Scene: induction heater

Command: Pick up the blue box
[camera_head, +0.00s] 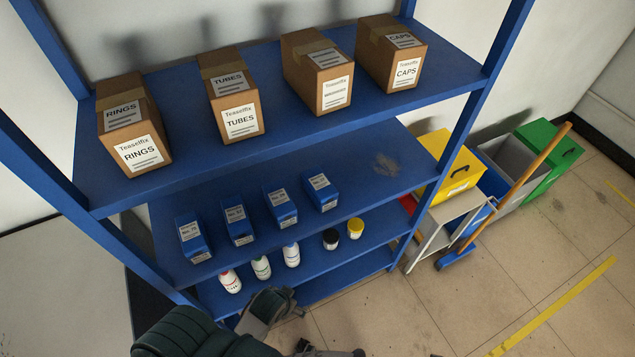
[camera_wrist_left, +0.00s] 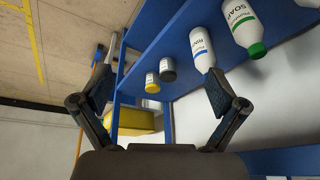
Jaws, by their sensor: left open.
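Several small blue boxes with white labels stand in a row on the middle shelf in the head view: one at the left (camera_head: 193,238), a second (camera_head: 238,224), a third (camera_head: 281,207) and one at the right (camera_head: 320,192). I cannot tell which one the task means. My left gripper (camera_wrist_left: 158,90) is open and empty in the left wrist view, its fingers spread apart. No blue box shows in that view. In the head view my left arm is low in front of the shelf, and its fingers are not clearly seen. My right gripper is not in view.
The blue shelf rack (camera_head: 270,105) holds several cardboard boxes on top. White bottles (camera_head: 291,255), a black jar (camera_head: 331,239) and a yellow jar (camera_head: 355,228) stand below the blue boxes. A cart (camera_head: 445,228), a broom (camera_head: 520,180) and bins (camera_head: 548,160) stand right. Floor ahead of them is open.

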